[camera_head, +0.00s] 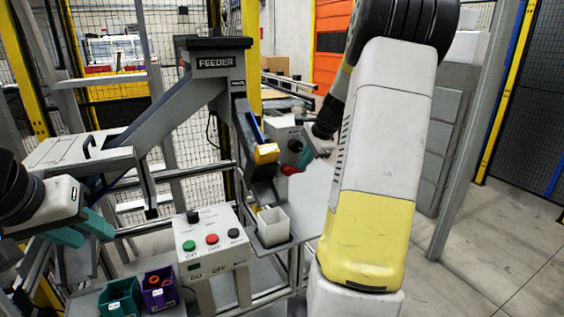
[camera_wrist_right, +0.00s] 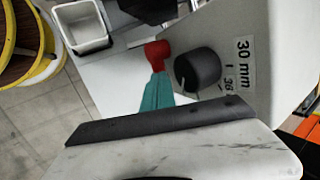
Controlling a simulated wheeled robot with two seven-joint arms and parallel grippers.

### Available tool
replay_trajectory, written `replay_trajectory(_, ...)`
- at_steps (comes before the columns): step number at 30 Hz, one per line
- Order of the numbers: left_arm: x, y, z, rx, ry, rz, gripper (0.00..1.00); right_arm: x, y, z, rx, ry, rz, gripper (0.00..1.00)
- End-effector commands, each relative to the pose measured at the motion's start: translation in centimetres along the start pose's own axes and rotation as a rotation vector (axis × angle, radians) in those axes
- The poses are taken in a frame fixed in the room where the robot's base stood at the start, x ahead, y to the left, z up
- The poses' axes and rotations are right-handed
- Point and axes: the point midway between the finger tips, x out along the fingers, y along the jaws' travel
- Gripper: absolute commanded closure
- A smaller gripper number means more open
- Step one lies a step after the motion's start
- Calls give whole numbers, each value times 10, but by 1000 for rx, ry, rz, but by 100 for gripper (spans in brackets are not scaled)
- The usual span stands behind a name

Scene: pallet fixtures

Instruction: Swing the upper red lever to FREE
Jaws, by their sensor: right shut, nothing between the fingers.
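A red lever end (camera_head: 290,170) shows beside a grey box (camera_head: 284,135) at the middle of the head view. In the right wrist view the red end (camera_wrist_right: 157,53) is next to a black knob (camera_wrist_right: 197,68). My right gripper (camera_head: 302,160) is shut and empty, its teal fingertips (camera_wrist_right: 153,80) right at the red end; I cannot tell if they touch. Most of the lever and any FREE marking are hidden or not readable. My left gripper (camera_head: 84,230) is at the far left, its teal fingers apart and empty, away from the lever.
A grey FEEDER chute (camera_head: 215,62) holds a yellow-ended piece (camera_head: 266,153) above a white bin (camera_head: 273,226). A button box (camera_head: 210,250) stands in front, with a green bin (camera_head: 118,298) and a purple bin (camera_head: 160,289) beside it. Open floor lies at right.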

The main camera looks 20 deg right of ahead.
Motion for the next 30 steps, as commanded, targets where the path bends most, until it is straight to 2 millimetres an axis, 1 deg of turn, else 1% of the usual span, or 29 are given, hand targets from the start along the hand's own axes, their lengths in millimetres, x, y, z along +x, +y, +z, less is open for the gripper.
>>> replay_trajectory(6,0,0,0,0,0,0,64,8,4,-9,85,-152,0,100)
replay_trajectory(12,0,0,0,0,0,0,64,16,8,-14,172,-324,0,100)
replay_trajectory(21,0,0,0,0,0,0,64,29,15,-17,301,-579,-1,100)
replay_trajectory(30,0,0,0,0,0,0,64,42,22,-16,430,-834,0,100)
